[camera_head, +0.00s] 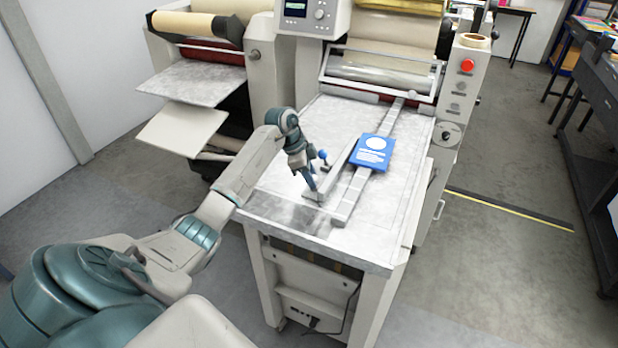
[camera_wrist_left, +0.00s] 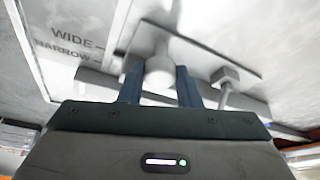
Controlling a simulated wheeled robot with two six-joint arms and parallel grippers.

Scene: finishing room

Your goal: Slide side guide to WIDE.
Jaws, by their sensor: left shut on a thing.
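The side guide (camera_head: 342,172) is a pale bar lying lengthwise on the laminator's feed table (camera_head: 283,180). My left gripper (camera_head: 311,193) reaches down to the near end of the guide. In the left wrist view, the gripper's two blue fingers (camera_wrist_left: 160,88) stand either side of a pale round knob (camera_wrist_left: 159,66) and are shut on it. The printed marks WIDE (camera_wrist_left: 77,39) and NARROW (camera_wrist_left: 62,52) show left of the knob. I cannot tell which mark the guide lines up with. My right gripper is not in view.
A blue booklet (camera_head: 371,152) lies to the right of the guide, by a second long pale bar (camera_head: 352,195). A blue-knobbed lever (camera_head: 322,154) stands close to my left gripper. A post with a hexagonal head (camera_wrist_left: 225,76) is right of the fingers. The rollers (camera_head: 380,68) are behind.

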